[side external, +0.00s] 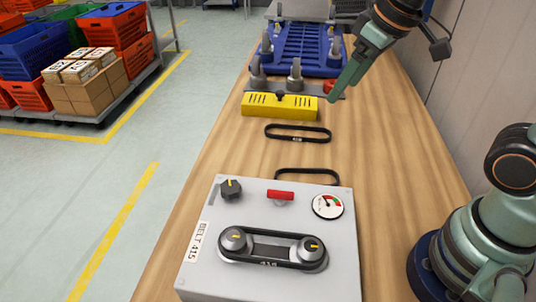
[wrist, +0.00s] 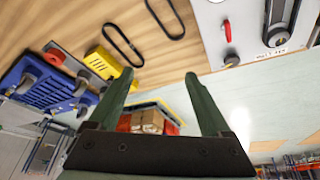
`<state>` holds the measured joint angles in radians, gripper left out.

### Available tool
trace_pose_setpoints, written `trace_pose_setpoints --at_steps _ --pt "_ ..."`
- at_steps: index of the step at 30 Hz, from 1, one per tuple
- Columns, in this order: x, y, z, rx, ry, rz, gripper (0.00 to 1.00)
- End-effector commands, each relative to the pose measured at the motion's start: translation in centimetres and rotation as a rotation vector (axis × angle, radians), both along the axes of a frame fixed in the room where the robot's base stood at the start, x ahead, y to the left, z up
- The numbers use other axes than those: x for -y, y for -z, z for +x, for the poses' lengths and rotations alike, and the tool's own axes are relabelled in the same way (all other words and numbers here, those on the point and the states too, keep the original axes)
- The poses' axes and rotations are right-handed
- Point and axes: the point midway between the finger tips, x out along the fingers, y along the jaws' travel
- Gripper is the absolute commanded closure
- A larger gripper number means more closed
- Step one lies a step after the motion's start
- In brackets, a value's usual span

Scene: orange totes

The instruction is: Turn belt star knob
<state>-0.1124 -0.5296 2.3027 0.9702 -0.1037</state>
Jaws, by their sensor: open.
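A grey panel box (side external: 192,272) labelled BELT 415 stands at the front of the bench. A black knob (side external: 231,189) with a yellow mark sits at its back left; in the wrist view it shows at the upper right (wrist: 231,61). A black belt (side external: 272,262) runs around two pulleys (side external: 235,239) (side external: 311,249) on the box. A smaller black knob (side external: 280,97) sits on a yellow block (side external: 262,107). My gripper (wrist: 158,77) is open and empty, raised over the bench's far right side, apart from both knobs. In the side view its fingers (side external: 340,88) overlap.
A red handle (side external: 280,195) and a round gauge (side external: 327,206) are on the box. Two loose belts (side external: 298,139) (side external: 308,170) lie behind it. A blue rack (side external: 300,65) with grey parts stands farther back. Bare wood runs along the bench's right side.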

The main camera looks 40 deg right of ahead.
Motion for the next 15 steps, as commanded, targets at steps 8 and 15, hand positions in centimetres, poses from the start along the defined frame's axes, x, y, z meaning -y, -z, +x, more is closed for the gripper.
trace_pose_setpoints --at_steps 8,15 --pt "-7.9 0.1 4.4 -0.151 -0.365 -0.089 0.18" --pt "-15.7 2.4 6.6 -0.264 -0.671 -0.165 0.18"
